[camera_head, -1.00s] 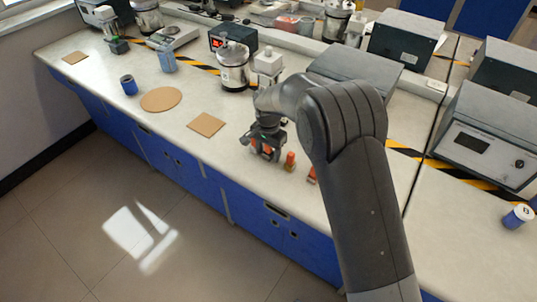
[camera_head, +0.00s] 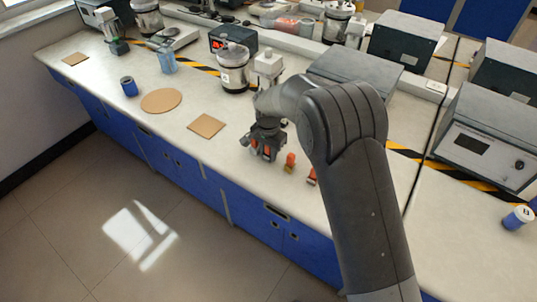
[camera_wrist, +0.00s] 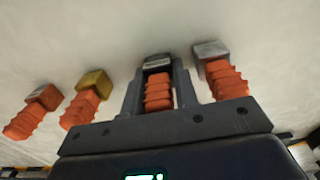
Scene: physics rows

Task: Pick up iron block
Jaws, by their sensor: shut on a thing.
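The iron block (camera_wrist: 158,88), a dark grey head with an orange ribbed grip, is between the two fingers of my gripper (camera_wrist: 160,70) in the wrist view. My gripper is shut on it. In the head view my gripper (camera_head: 266,150) is low over the bench front, with orange grips showing at its fingers. A lighter silver block (camera_wrist: 211,49) with an orange grip lies just right of the fingers. A brass-coloured block (camera_wrist: 95,82) and a copper-coloured block (camera_wrist: 44,96) lie to the left. I cannot tell whether the iron block touches the bench.
The pale bench (camera_head: 190,95) has free room left of my gripper. A square brown pad (camera_head: 206,126) and a round brown pad (camera_head: 161,101) lie there, with a blue-wrapped jar (camera_head: 129,87). A steel pot (camera_head: 233,72) and grey instruments (camera_head: 356,73) stand behind.

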